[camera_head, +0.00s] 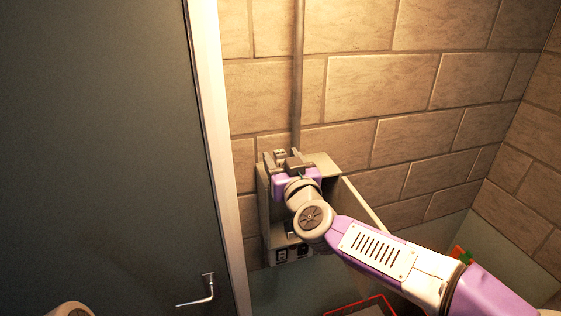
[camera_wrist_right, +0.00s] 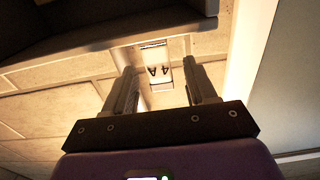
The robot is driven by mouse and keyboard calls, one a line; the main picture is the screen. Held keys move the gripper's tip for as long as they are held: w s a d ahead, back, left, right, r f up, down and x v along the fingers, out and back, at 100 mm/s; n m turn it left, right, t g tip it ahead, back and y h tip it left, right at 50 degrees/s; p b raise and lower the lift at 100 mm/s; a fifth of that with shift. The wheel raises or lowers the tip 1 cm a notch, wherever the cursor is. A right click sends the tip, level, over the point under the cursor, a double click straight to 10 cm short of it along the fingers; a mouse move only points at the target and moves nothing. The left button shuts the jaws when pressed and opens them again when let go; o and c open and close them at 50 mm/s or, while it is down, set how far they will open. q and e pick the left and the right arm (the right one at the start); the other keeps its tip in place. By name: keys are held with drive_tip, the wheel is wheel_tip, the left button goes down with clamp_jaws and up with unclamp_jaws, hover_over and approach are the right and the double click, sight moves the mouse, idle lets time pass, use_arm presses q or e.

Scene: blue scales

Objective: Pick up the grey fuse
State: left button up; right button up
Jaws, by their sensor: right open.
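My right gripper (camera_head: 292,163) is at the upper part of a grey wall box (camera_head: 325,163). In the right wrist view, its two fingers (camera_wrist_right: 161,66) are apart, with no contact visible on anything. Between and beyond the fingertips is a small pale block (camera_wrist_right: 157,70) with dark marks. It may be the grey fuse, but I cannot tell for certain. In the head view, my gripper and wrist hide much of the box's inside. My left gripper is not in view.
The box's open door (camera_head: 362,205) stands out to the right. A pipe (camera_head: 298,75) runs up the block wall above the box. A dark door (camera_head: 100,150) with a handle (camera_head: 208,290) is on the left. A red-rimmed container (camera_head: 335,312) is low in front.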

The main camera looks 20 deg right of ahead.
sight(282, 160)
drive_tip(key=w, duration=0.3)
drive_tip(key=shift+w+a+f, duration=0.1)
drive_tip(key=shift+a+f, duration=0.05)
drive_tip(key=shift+s, duration=0.25)
drive_tip(key=shift+w, duration=0.2)
drive_tip(key=c, duration=0.6)
drive_tip(key=shift+s, duration=0.1)
clamp_jaws()
wheel_tip(282, 160, up, 8)
drive_tip(key=p, duration=0.4)
drive_tip(key=shift+r, duration=0.4)
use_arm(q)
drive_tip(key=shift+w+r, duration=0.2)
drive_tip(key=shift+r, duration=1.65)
use_arm(e)
drive_tip(key=shift+r, duration=0.7)
